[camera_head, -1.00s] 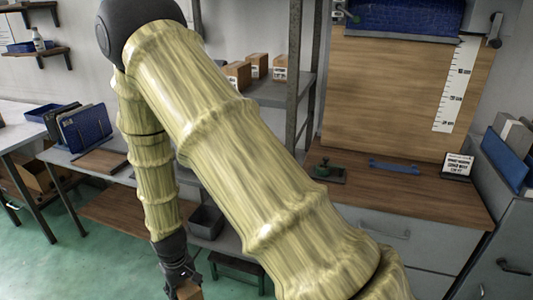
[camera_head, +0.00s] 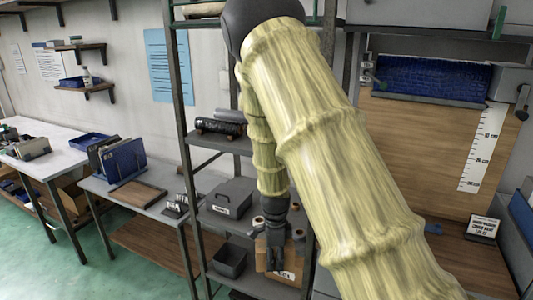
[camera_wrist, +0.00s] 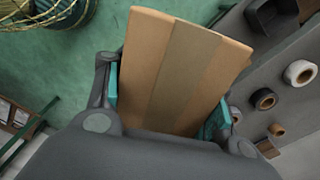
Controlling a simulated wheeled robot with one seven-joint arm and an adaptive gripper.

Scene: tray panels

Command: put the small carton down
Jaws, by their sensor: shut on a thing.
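The small carton (camera_wrist: 180,70) is a brown box with a darker tape strip along its middle. In the wrist view it sits between the teal pads of my gripper (camera_wrist: 165,100), which is shut on it. In the head view my gripper (camera_head: 274,242) points down in front of the grey shelf unit, with the brown carton (camera_head: 262,256) at its fingers. A white-labelled brown surface shows just right of the fingers; I cannot tell whether it belongs to the held carton. Contact between carton and shelf cannot be made out.
The shelf unit bears a grey case (camera_head: 230,198), dark rolls (camera_head: 218,126) and a dark bin (camera_head: 230,260). Tape rolls (camera_wrist: 300,72) lie on a grey surface right of the carton in the wrist view. Green floor shows behind the carton. My arm hides part of the shelves.

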